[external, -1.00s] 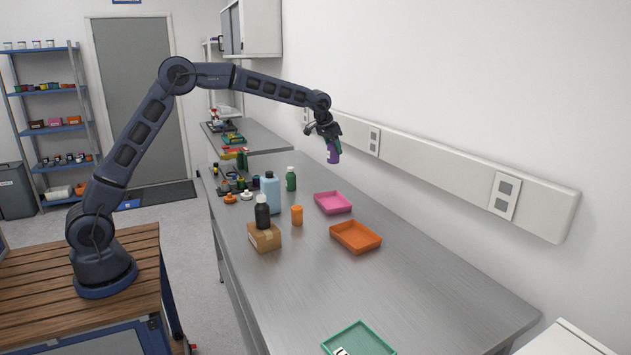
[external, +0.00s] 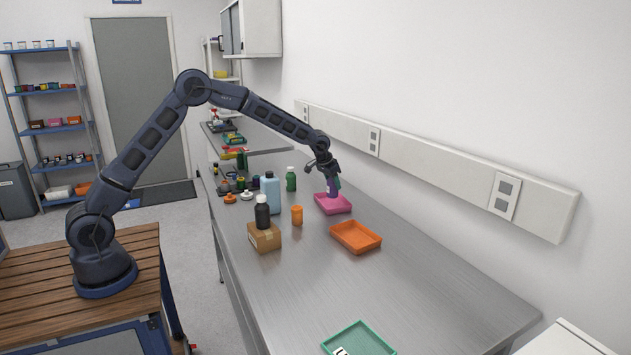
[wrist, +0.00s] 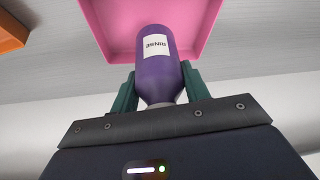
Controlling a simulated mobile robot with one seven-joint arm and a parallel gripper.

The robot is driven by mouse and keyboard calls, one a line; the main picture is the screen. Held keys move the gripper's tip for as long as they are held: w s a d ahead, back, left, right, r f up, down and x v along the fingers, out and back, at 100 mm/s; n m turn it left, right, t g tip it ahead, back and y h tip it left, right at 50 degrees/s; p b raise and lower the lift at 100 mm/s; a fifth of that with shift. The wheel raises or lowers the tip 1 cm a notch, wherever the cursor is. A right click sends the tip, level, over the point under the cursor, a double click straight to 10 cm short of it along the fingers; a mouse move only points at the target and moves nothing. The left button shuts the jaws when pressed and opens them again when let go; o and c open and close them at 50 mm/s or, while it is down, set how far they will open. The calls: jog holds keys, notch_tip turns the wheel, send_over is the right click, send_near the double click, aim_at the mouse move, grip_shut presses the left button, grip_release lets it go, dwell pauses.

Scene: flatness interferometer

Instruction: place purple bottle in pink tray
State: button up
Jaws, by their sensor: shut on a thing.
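The purple bottle (wrist: 158,72) is held between the green fingers of my gripper (wrist: 158,90) in the wrist view, with a white label reading "RINSE" upside down. In the external view my gripper (external: 331,178) points down and the purple bottle (external: 333,188) is at or just above the pink tray (external: 335,208). The pink tray (wrist: 95,14) also shows behind the bottle in the wrist view. I cannot tell whether the bottle touches the tray floor.
An orange tray (external: 355,237) lies in front of the pink one. To the left stand an orange jar (external: 297,215), a light blue bottle (external: 271,192), a green bottle (external: 291,179) and a black bottle (external: 262,212) on a cardboard box (external: 264,238). A wall rail (external: 430,165) runs behind.

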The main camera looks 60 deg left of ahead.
aim_at(333, 190)
jog(key=shift+f, duration=1.85)
jog(key=shift+f, duration=0.15)
jog(key=o, duration=1.1)
